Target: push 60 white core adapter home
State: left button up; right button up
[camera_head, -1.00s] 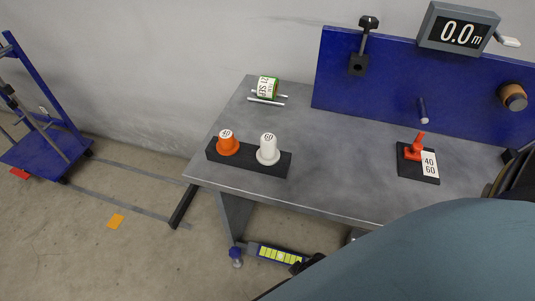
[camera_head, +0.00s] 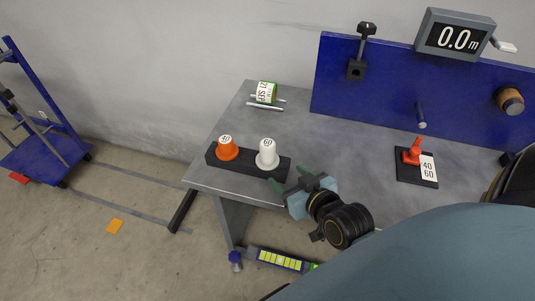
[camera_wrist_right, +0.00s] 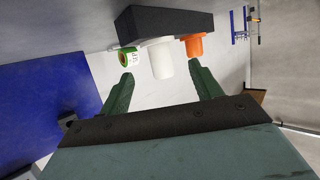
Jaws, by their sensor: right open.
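The white core adapter marked 60 (camera_head: 267,155) stands upright on a black holder (camera_head: 198,158) at the front left of the table. The orange adapter marked 40 (camera_head: 227,149) stands beside it on the left. My right gripper (camera_head: 288,183) is open and empty, just in front of the holder's right end. In the right wrist view the white adapter (camera_wrist_right: 161,60) shows ahead between the open fingers (camera_wrist_right: 163,84), apart from them, with the orange adapter (camera_wrist_right: 194,45) to its right. My left gripper is not in view.
A green-and-white labelled roll (camera_head: 266,92) lies on rods at the back left. A red lever on a 40/60 plate (camera_head: 428,168) sits to the right. A blue panel (camera_head: 390,85) with a peg (camera_head: 421,112) stands behind. The middle tabletop (camera_head: 340,145) is clear.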

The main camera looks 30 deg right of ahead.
aim_at(274, 157)
jog(key=shift+t, duration=0.4)
jog(key=x, duration=0.5)
jog(key=d+x, duration=0.1)
jog(key=x, duration=0.2)
jog(key=shift+w+r+b, duration=0.2)
jog(key=shift+r+b, duration=0.05)
jog(key=shift+b, duration=0.05)
jog(key=shift+a+x, duration=0.15)
jog(key=shift+x, duration=1.2)
jog(key=shift+a+x, duration=0.15)
jog(key=shift+x, duration=1.2)
jog(key=c, duration=1.2)
